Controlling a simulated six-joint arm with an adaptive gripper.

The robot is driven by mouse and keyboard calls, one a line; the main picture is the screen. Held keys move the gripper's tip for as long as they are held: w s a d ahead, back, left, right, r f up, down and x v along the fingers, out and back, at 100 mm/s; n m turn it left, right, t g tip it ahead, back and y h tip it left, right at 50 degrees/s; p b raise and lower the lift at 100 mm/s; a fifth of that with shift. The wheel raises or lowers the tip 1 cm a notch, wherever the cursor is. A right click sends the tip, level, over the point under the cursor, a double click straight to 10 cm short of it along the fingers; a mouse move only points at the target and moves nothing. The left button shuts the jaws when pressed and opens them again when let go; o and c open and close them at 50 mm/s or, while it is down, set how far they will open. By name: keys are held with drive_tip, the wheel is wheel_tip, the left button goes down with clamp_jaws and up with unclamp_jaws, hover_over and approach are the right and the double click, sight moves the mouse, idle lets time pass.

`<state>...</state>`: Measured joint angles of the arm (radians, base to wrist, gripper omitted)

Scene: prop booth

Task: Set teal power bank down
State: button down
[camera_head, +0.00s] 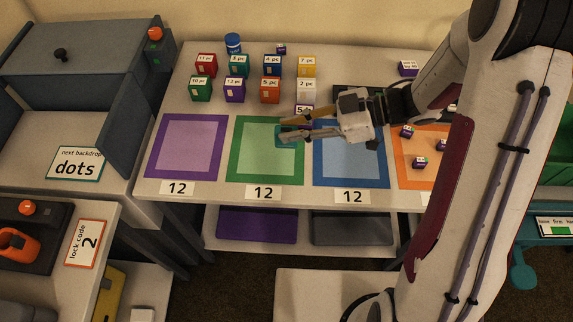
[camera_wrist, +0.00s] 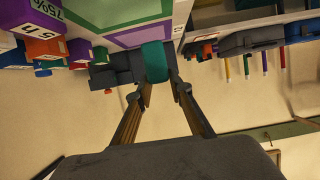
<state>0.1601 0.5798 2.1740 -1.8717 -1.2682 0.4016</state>
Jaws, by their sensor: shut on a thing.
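The teal power bank (camera_head: 283,139) is between the fingertips of my gripper (camera_head: 290,129), over the green-bordered square (camera_head: 238,169) on the table. In the wrist view the teal power bank (camera_wrist: 155,62) shows at the far ends of the two fingers of my gripper (camera_wrist: 161,80), which close on it. Part of it is hidden by the fingers in the head view. I cannot tell whether it touches the table or hangs above it.
A purple square (camera_head: 185,176) lies left, a blue square (camera_head: 351,181) right, and an orange square (camera_head: 399,178) farther right with several small boxes on it. Labelled boxes, including an orange one (camera_head: 270,91), stand behind. The green square looks otherwise empty.

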sight(293, 144)
drive_tip(key=shift+f, duration=2.95)
drive_tip(key=shift+f, duration=0.1)
drive_tip(key=shift+f, duration=2)
drive_tip(key=shift+f, duration=0.1)
drive_tip(key=c, duration=1.8)
unclamp_jaws()
